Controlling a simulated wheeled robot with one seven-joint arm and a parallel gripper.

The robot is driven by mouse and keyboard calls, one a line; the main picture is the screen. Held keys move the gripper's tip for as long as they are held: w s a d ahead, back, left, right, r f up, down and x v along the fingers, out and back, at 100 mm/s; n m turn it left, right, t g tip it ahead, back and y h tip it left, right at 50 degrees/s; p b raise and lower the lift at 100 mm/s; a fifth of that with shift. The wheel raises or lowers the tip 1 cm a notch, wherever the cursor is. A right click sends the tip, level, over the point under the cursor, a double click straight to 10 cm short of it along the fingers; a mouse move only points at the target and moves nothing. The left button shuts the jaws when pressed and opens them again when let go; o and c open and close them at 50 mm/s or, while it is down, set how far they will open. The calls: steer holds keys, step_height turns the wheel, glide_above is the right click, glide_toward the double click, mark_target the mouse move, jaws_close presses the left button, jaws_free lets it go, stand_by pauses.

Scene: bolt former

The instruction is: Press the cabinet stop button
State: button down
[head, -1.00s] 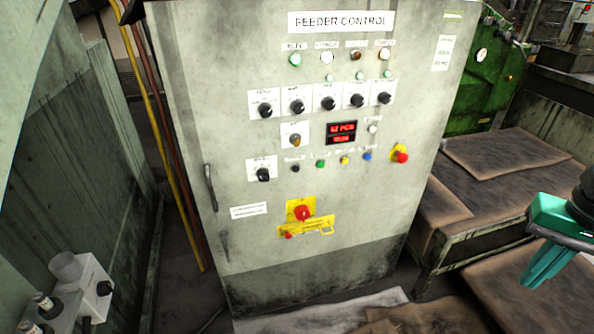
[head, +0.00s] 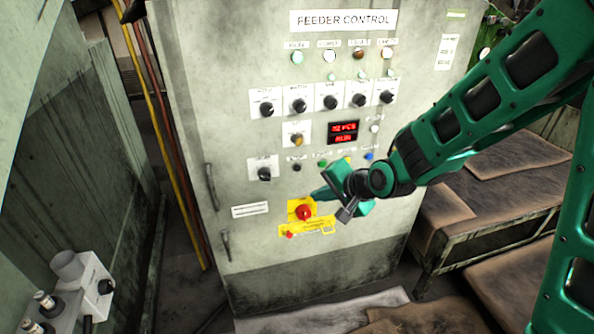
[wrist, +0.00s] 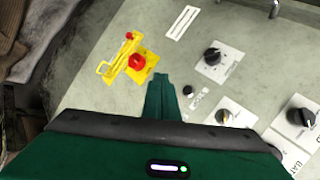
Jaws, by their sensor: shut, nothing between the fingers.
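The grey feeder control cabinet (head: 250,130) stands in front of me. A row of small buttons runs across its door, with a black one (head: 296,168) at left and a blue one (head: 369,156) further right; their labels are too small to read. The red mushroom button on yellow, at the row's right end earlier, is now hidden behind my arm. Lower down is a red knob (head: 303,212) on a yellow plate. My gripper (head: 316,194) is shut and empty, its tips just above and right of that knob in the head view. The wrist view shows the closed fingers (wrist: 161,80) between the red knob (wrist: 137,62) and the black button (wrist: 188,90); contact cannot be told.
Several black selector switches (head: 329,102) and a lit red display (head: 343,132) sit above the buttons. Door handles (head: 211,187) are at the left. A worktable (head: 480,205) stands right of the cabinet, and a grey box with knobs (head: 85,290) is at lower left.

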mark_target(297, 168)
steer(key=shift+a, duration=0.9)
steer(key=shift+w+a+f, duration=0.1)
steer(key=shift+w+a, duration=0.3)
steer(key=shift+w, duration=1)
steer(key=shift+w+a+r, duration=0.1)
steer(key=shift+w+a, duration=0.25)
steer(key=shift+w, duration=1.1)
steer(key=shift+w+a+f, duration=0.1)
steer(key=shift+w+a, duration=0.3)
steer(key=shift+w, duration=1.1)
steer(key=shift+w+a, duration=0.15)
steer(key=shift+w, duration=0.15)
steer(key=shift+w+a, duration=0.1)
steer(key=shift+w, duration=0.3)
steer(key=shift+s, duration=0.15)
steer(key=shift+s+d, duration=0.25)
steer(key=shift+s, duration=0.4)
